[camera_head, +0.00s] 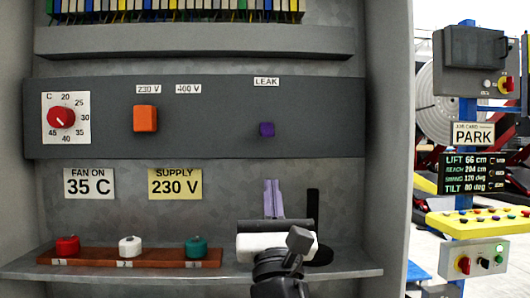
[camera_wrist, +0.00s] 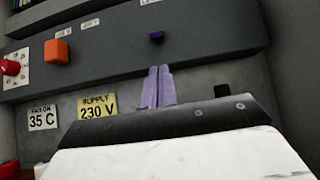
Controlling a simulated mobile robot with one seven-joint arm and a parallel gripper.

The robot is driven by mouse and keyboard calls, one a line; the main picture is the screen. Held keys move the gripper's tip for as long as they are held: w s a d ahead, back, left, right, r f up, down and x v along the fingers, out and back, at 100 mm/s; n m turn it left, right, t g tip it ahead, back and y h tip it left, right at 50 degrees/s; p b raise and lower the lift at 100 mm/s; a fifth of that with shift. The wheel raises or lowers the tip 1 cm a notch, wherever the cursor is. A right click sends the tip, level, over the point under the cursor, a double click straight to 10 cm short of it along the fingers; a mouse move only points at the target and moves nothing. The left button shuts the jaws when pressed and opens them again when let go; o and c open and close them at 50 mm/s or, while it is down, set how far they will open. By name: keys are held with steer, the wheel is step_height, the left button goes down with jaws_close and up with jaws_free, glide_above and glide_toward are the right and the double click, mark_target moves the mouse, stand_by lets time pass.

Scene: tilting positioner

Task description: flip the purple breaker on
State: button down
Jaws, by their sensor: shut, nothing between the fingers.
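The purple breaker (camera_head: 267,129) is a small dark purple switch on the grey panel, under the LEAK label (camera_head: 266,82). It also shows in the wrist view (camera_wrist: 156,36), above the fingertips. My gripper (camera_head: 274,184) has two pale lavender fingers pressed together, pointing up, with nothing between them. In the head view the fingertips are below the breaker and apart from it. The wrist view shows the shut fingers (camera_wrist: 157,72) below the breaker too. Whether the breaker's lever is up or down is too small to tell.
On the panel to the left are an orange switch (camera_head: 145,119) and a red dial (camera_head: 61,117). Red (camera_head: 67,246), white (camera_head: 130,246) and green (camera_head: 196,247) knobbed pieces stand on a brown rack. The cabinet's right wall (camera_head: 392,150) stands close by. The panel around the breaker is clear.

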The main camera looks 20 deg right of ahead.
mark_target(269, 132)
steer(key=p+x, duration=0.4)
steer(key=x, duration=0.6)
steer(key=shift+s+a+r+g+y+p, duration=0.25)
steer(key=shift+s+r+g+p, duration=0.2)
steer(key=shift+g+p, duration=0.85)
steer(key=shift+s+r+g+p, duration=0.2)
steer(key=shift+r+g+p, duration=0.15)
steer(key=shift+p, duration=0.55)
steer(key=shift+s+r, duration=0.2)
steer(key=shift+s+a+r, duration=0.15)
steer(key=shift+s+r, duration=0.15)
steer(key=shift+r, duration=0.35)
steer(key=shift+s, duration=0.1)
